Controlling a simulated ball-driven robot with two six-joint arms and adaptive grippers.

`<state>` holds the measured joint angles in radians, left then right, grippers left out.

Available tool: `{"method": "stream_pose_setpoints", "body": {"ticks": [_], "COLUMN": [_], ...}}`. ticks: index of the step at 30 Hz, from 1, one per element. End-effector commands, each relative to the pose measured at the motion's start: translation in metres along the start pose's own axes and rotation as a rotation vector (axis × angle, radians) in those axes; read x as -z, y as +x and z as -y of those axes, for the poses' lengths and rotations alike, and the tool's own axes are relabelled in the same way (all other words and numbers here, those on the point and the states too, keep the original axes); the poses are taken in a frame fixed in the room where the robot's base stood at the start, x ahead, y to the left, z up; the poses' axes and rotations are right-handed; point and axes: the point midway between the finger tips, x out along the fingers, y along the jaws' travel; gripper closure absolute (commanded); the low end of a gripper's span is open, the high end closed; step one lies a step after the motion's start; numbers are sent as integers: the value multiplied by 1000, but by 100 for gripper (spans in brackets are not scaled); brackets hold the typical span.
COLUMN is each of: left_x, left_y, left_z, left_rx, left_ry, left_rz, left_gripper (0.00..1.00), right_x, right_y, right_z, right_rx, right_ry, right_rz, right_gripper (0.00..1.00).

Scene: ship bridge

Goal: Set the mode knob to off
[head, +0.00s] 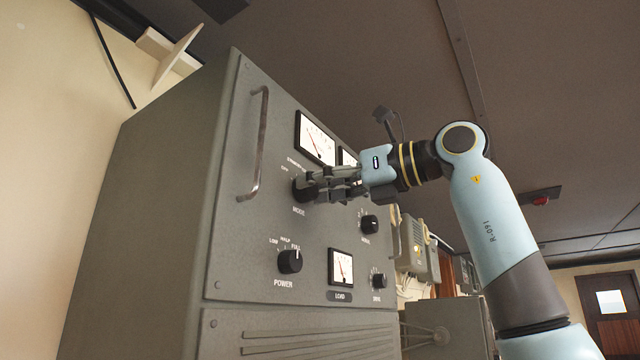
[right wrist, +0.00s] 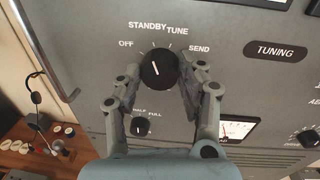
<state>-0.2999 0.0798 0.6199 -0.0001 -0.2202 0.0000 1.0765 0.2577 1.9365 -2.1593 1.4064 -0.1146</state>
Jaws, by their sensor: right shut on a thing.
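The mode knob (head: 304,190) is a round black knob on the upper part of the grey cabinet front, with MODE printed below it. In the right wrist view the knob (right wrist: 158,70) has a white pointer line, tilted a little left of straight up, toward STANDBY. OFF is printed to its left, TUNE and SEND to its right. My right gripper (head: 312,187) is shut on the mode knob, with one finger on each side in the right wrist view (right wrist: 160,76). The fingers hide part of the knob in the head view. My left gripper is not in view.
A power knob (head: 290,261) sits below, and smaller knobs (head: 370,224) sit to the right. Meters (head: 316,138) and a metal handle (head: 257,145) are on the same panel. A wooden surface with levers (right wrist: 45,145) shows at the left in the wrist view.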

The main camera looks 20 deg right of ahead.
Motion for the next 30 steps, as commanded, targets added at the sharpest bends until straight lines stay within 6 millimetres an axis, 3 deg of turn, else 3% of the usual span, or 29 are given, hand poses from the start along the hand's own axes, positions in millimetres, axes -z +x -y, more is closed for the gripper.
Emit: {"method": "stream_pose_setpoints", "body": {"ticks": [13,30], "left_x": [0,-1], "left_y": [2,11], "left_z": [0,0], "left_rx": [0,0], "left_ry": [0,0], "left_rz": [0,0], "left_gripper": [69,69], "right_x": [0,-1], "right_y": [0,0], "right_z": [0,-2], "right_rx": [0,-3], "right_ry": [-79,-508], "right_rz": [-6,-40], "right_gripper": [93,93]}}
